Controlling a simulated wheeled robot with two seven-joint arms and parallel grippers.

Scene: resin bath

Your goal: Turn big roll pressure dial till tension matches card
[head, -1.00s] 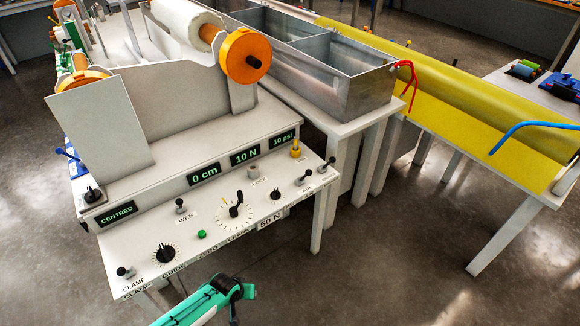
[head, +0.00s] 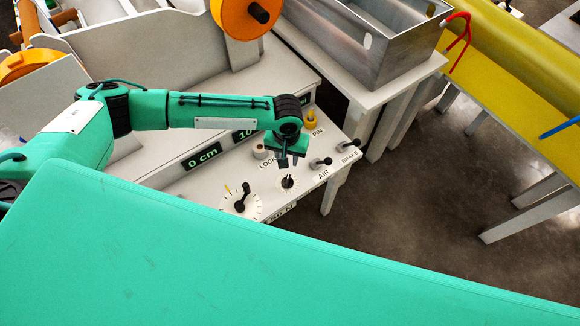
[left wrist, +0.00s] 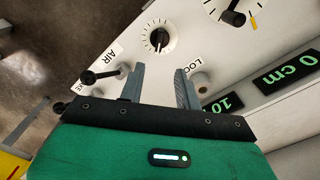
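The panel has a large white dial (head: 241,203) with a black knob and a yellow mark; part of it shows in the left wrist view (left wrist: 232,15). A smaller dial (head: 288,182) with a black pointer sits to its right and shows whole in the left wrist view (left wrist: 158,40). My left gripper (head: 290,158) is above the panel by the smaller dial. In the left wrist view its fingers (left wrist: 160,85) are apart and empty, with the smaller dial beyond them. The 50 N card (head: 279,212) is partly covered by a teal part of mine. The tension display (head: 243,135) shows 10; its unit is hidden. My right gripper is out of view.
A LOCK knob (head: 261,151), a yellow PIN knob (head: 311,118) and an AIR toggle (head: 321,164) stand close around the left gripper. The 0 cm display (head: 203,157) is at left. A metal bath (head: 365,50) stands behind. My teal body part covers the lower picture.

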